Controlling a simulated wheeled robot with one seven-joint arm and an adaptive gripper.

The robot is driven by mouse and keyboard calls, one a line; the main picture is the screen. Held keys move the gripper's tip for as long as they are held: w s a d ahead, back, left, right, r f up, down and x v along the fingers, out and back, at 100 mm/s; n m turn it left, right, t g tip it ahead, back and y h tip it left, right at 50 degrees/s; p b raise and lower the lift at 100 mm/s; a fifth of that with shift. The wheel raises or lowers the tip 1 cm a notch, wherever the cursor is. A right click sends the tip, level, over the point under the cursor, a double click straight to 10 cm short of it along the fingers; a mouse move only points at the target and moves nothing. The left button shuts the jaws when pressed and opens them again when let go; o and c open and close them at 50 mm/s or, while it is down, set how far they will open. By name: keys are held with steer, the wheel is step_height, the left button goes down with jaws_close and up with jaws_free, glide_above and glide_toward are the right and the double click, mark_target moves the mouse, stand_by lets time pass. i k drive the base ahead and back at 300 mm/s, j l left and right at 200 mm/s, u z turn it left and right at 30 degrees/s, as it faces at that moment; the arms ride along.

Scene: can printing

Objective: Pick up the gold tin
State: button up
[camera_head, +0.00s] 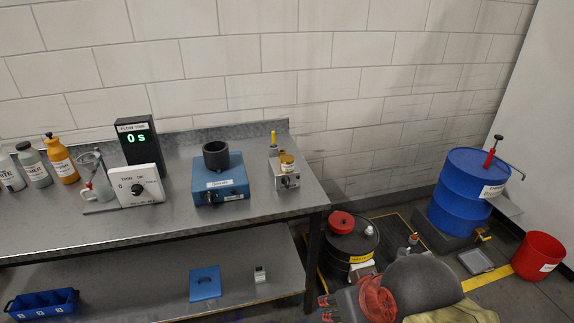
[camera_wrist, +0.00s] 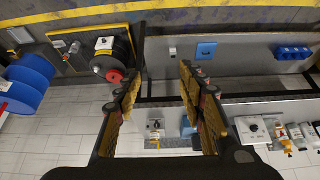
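A small gold tin (camera_head: 287,158) sits on top of a small grey device (camera_head: 286,178) near the right end of the metal bench. The device also shows in the wrist view (camera_wrist: 155,129), between the lower parts of the fingers, but the tin is too small to make out there. My gripper (camera_wrist: 161,76) is open, with its two padded fingers wide apart and nothing between them. It is apart from the tin. Part of my arm shows at the bottom right of the head view, in front of the bench.
The bench (camera_head: 262,203) also carries a blue device with a black cup (camera_head: 216,155), a timer display (camera_head: 138,140) and several bottles. The lower shelf (camera_head: 130,273) holds a blue lid (camera_head: 205,283). A black drum (camera_head: 352,247), blue drum (camera_head: 465,192) and red bucket (camera_head: 538,256) stand right.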

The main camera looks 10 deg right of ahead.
mark_target(287, 160)
steer(key=i+j+z, duration=0.35)
steer(key=i+j, duration=0.5)
steer(key=j+z, duration=0.1)
steer(key=z, duration=1.15)
